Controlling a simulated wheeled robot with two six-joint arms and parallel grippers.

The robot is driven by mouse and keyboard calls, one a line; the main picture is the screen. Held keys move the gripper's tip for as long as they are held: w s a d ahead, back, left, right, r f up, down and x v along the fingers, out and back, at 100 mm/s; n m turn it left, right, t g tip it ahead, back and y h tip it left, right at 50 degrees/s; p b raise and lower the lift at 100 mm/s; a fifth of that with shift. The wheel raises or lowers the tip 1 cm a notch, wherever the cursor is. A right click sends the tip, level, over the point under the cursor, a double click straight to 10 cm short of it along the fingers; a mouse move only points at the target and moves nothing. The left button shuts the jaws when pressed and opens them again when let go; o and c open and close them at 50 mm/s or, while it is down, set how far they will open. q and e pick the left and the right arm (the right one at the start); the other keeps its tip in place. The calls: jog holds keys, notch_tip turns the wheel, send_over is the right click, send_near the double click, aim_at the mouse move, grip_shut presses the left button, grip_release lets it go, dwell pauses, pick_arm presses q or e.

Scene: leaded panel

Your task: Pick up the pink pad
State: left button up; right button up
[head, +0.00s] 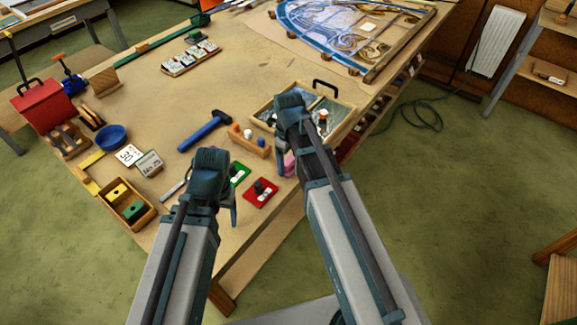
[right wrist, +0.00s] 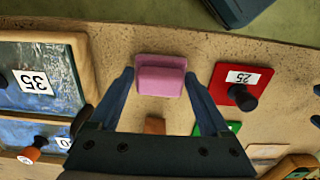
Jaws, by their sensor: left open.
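The pink pad (right wrist: 161,75) lies on the tabletop and shows whole in the right wrist view. In the head view a pink part of the pad (head: 289,166) shows beside my right gripper, which hides the rest. My right gripper (right wrist: 159,78) is open, with one finger on each side of the pad and a narrow gap at each side. It also shows in the head view (head: 284,140); its height over the pad is hard to tell. My left gripper (head: 220,195) is open and empty near the table's front edge, left of the green pad.
A red pad (right wrist: 240,86) with a black knob lies beside the pink pad; a green pad (head: 239,174) lies further left. A wooden tray (head: 344,128) of glass stands behind my right gripper. A wooden block (head: 262,150) and blue hammer (head: 205,131) lie nearby.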

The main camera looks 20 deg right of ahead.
jog(key=c, duration=0.6)
jog(key=shift+o, duration=0.2)
pick_arm(q)
jog(key=shift+r, duration=0.1)
